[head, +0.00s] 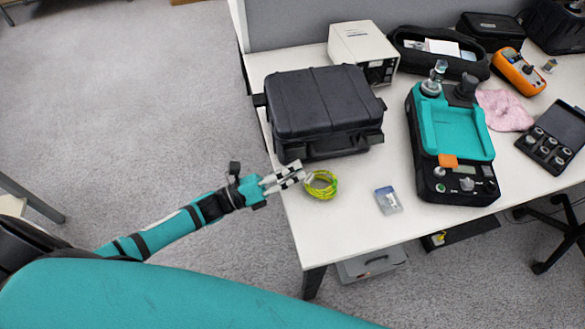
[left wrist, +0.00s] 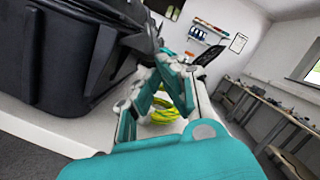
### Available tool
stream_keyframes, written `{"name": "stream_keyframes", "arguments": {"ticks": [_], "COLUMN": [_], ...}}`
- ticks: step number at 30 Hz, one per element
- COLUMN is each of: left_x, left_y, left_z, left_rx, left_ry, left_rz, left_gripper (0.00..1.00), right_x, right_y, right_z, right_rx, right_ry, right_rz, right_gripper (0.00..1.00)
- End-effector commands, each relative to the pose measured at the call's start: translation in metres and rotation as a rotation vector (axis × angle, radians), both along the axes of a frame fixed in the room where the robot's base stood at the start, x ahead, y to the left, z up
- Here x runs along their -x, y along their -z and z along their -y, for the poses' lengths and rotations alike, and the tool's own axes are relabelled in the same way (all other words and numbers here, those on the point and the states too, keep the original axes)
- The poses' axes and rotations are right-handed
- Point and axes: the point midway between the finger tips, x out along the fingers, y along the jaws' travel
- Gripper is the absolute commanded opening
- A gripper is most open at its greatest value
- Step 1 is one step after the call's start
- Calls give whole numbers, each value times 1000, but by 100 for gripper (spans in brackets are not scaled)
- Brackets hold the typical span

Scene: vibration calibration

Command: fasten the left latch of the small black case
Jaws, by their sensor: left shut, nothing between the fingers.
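The black case (head: 318,100) lies with its lid down on the left part of the white table. It also fills the upper left of the left wrist view (left wrist: 60,60). Its handle (head: 335,150) is on the near side. The latches are too small and dark to tell whether they are fastened. My right gripper is not in view.
A yellow-green cable coil (head: 321,186) lies beside my left fingertips. A small blue-grey box (head: 388,200) and the teal device (head: 455,135) stand to the right. A white box (head: 362,45) stands behind the case. The table's near left edge (head: 292,225) is close to my gripper.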

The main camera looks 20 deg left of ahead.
Motion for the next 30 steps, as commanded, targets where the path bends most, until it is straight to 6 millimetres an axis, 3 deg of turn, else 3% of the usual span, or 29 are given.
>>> {"name": "stream_keyframes", "arguments": {"ticks": [30], "left_x": [3], "left_y": [-16], "left_z": [2], "left_rx": [139], "left_ry": [0], "left_rz": [-225], "left_gripper": [0], "right_x": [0], "right_y": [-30], "right_z": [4], "right_rx": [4], "right_ry": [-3], "right_rz": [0], "right_gripper": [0]}}
